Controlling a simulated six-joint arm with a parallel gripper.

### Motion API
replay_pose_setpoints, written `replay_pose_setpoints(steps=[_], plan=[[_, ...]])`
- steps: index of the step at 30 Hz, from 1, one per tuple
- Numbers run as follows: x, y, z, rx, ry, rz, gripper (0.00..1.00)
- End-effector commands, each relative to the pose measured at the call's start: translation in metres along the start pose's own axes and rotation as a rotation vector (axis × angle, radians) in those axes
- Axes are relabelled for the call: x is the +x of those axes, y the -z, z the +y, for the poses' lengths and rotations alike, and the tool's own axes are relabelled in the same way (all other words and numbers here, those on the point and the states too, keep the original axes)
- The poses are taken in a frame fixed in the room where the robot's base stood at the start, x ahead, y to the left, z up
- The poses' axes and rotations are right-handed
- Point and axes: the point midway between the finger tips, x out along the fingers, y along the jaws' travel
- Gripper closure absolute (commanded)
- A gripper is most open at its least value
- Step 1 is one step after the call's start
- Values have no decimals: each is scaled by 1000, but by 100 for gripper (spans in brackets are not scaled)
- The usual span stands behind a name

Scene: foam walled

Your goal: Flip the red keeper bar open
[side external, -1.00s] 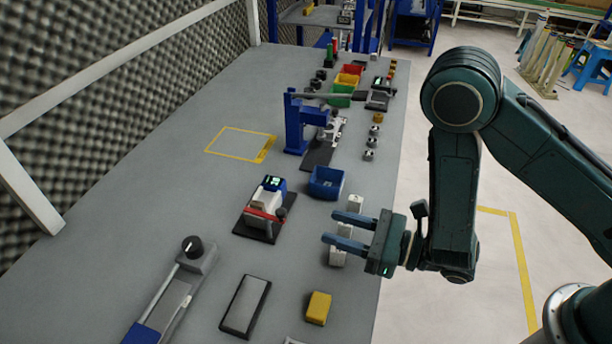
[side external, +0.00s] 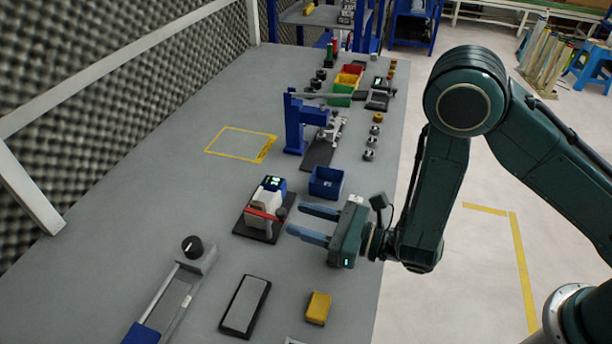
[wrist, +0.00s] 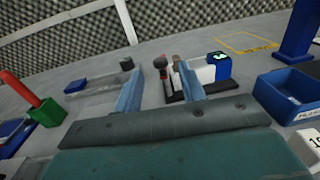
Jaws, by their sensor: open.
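The red keeper bar (side external: 264,214) lies across the front of a small white and blue device (side external: 267,197) on a black base plate (side external: 251,228). The right finger hides part of the base in the wrist view.
A blue bin (side external: 326,184) stands just behind the fingers. A blue press (side external: 300,125) is farther back. A slide with a black knob (side external: 191,247), a grey pad (side external: 245,305) and a yellow block (side external: 318,308) lie nearer. Bench left of the device is clear.

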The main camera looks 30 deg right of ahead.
Motion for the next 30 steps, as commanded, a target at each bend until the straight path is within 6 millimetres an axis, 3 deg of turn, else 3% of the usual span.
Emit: replay_pose_setpoints(steps=[12,30], plan=[[45,0,0,-1,1,-2,60],[66,2,0,-1,-2,3,60]])
